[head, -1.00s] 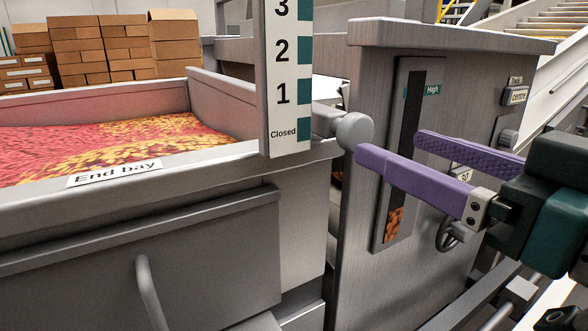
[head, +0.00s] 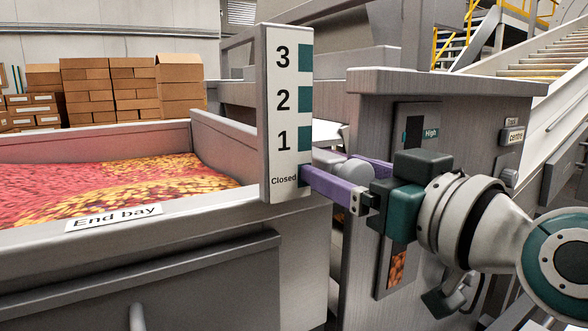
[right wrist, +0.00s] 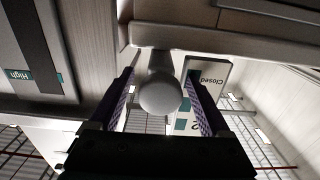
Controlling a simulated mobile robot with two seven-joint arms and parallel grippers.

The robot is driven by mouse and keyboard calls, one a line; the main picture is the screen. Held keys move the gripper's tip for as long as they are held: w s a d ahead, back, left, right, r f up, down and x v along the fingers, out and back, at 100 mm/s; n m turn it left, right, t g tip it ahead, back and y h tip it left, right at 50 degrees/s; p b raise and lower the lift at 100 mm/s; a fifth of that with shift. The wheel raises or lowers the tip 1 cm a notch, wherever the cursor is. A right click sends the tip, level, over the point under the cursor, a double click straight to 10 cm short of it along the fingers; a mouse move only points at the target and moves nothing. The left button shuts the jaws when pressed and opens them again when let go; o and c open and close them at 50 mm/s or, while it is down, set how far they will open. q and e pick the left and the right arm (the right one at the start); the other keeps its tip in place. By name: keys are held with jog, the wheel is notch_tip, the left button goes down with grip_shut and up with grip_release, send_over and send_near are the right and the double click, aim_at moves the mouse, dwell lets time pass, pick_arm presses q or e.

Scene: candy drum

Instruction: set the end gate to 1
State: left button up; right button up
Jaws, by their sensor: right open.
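The end gate's scale plate (head: 270,110) stands upright at the bay's corner, marked Closed, 1, 2 and 3 going up. Beside it a grey round knob (head: 358,171) sits at about the Closed level, partly hidden by the gripper. My right gripper (head: 322,170) is open, its purple fingers on either side of the knob. In the right wrist view the knob (right wrist: 160,94) lies between the two fingers, with a gap visible at each side. The plate's Closed label (right wrist: 208,80) shows upside down behind the right finger. My left gripper is in no view.
The end bay (head: 60,240) at left holds red and yellow candy. A grey cabinet (head: 365,110) with a level window marked High stands close behind my right gripper. Stacked cardboard boxes (head: 130,90) are far behind the bay.

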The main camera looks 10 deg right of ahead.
jog(key=shift+c, duration=0.3)
grip_shut()
dwell(0.6)
